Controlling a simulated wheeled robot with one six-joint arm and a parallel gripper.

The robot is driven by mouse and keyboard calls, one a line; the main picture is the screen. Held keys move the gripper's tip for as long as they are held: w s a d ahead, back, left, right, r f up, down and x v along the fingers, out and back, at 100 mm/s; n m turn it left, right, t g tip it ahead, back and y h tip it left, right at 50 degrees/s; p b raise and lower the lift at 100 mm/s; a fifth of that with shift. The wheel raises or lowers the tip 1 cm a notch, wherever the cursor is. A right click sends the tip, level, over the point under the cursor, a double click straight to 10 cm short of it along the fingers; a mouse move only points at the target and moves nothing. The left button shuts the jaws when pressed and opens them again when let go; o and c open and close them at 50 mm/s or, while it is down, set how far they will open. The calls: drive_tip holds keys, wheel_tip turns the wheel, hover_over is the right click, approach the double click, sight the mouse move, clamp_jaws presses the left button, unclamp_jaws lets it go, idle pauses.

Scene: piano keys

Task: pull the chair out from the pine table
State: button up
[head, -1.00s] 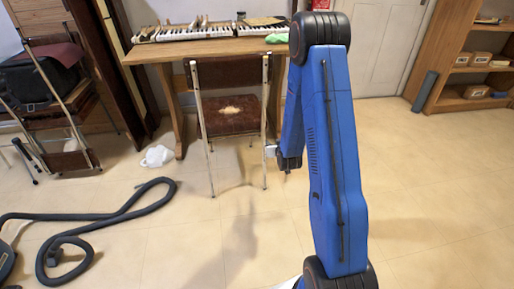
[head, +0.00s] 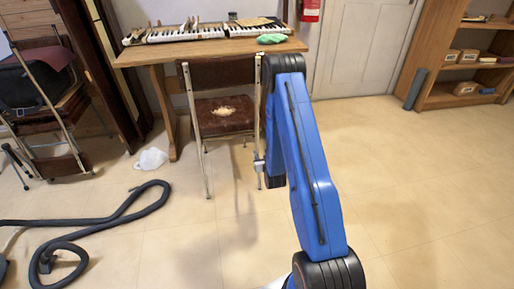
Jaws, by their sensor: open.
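The chair (head: 224,115) stands at the front of the pine table (head: 160,53), with a dark brown backrest, a worn brown seat and pale metal legs. Its seat lies partly under the tabletop. My gripper (head: 258,164) is low at the chair's right front leg, at the end of my blue arm. It is small in view, and I cannot tell whether it touches the leg. The jaws are open. My arm hides part of the table's right side and whatever is behind it.
Piano keys (head: 190,33) and a green cloth (head: 271,39) lie on the table. A black vacuum hose (head: 115,218) and a white bag (head: 150,159) lie on the floor at left. Another chair (head: 62,90) holds a dark bag. A shelf (head: 450,75) stands at right. The right floor is clear.

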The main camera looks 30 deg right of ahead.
drive_tip(key=x, duration=0.9)
drive_tip(key=shift+w+f, duration=0.1)
drive_tip(key=shift+w, duration=0.15)
clamp_jaws()
drive_tip(key=shift+s, duration=0.15)
approach(258, 147)
drive_tip(key=s+a+f, duration=0.1)
drive_tip(key=s+f, duration=0.2)
drive_tip(key=s, duration=0.2)
drive_tip(key=shift+a, duration=0.4)
idle(1.5)
drive_tip(key=shift+s, duration=0.2)
drive_tip(key=shift+f+v, duration=0.2)
drive_tip(key=shift+v, duration=1)
drive_tip(key=shift+f+v, duration=0.25)
drive_tip(key=shift+v, duration=0.95)
